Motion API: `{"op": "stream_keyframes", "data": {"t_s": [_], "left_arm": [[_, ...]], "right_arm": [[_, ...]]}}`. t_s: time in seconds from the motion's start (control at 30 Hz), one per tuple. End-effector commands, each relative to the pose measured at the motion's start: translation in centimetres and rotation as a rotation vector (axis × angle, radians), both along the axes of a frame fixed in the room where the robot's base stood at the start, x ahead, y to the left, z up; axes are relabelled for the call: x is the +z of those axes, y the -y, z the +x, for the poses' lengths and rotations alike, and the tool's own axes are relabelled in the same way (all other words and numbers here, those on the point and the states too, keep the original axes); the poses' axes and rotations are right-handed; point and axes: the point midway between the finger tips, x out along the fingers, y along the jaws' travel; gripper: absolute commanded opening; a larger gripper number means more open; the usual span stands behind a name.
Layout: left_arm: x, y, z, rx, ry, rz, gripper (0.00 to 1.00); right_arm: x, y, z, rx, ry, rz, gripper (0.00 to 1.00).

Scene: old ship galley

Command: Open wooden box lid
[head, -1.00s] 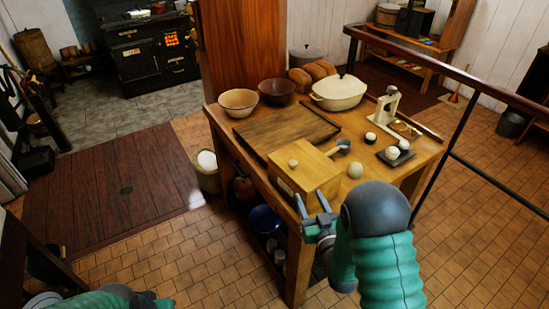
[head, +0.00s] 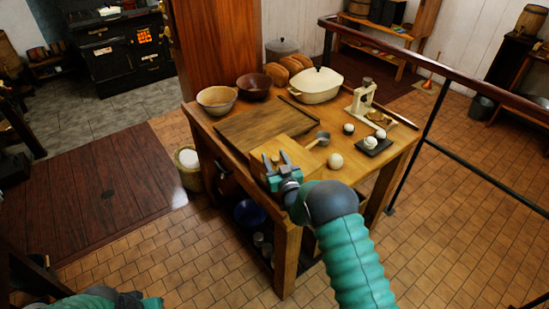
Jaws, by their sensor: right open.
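The light wooden box (head: 292,146) sits on the wooden table, near its front edge. Its lid looks closed. My right gripper (head: 278,160) is open, with its two fingers pointing up in the picture over the front part of the box. The fingers are at the small round knob seen earlier, which they now largely hide. I cannot tell whether they touch the box or knob.
The table (head: 397,146) also holds a cutting board (head: 250,128), two bowls, bread loaves, a white lidded pot (head: 316,86), a metal scoop (head: 320,138), a pale ball (head: 335,160) and a small dark tray with eggs. A dark railing (head: 420,140) runs along the right.

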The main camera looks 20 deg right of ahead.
Motion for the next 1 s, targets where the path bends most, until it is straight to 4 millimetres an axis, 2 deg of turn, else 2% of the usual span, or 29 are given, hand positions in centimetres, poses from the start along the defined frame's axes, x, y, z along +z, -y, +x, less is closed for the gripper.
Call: {"op": "stream_keyframes", "data": {"t_s": [0.1, 0.47, 1.0], "left_arm": [[-0.01, 0.0, -0.01, 0.0, 0.0, 0.0, 0.36], [-0.01, 0.0, 0.0, 0.0, 0.0, 0.0, 0.36], [-0.01, 0.0, 0.0, 0.0, 0.0, 0.0, 0.36]], "right_arm": [[-0.02, 0.02, -0.04, 0.0, 0.0, 0.0, 0.47], [-0.04, 0.03, -0.06, 0.0, -0.001, 0.0, 0.0], [-0.09, 0.06, -0.09, -0.001, -0.002, -0.001, 0.0]]}}
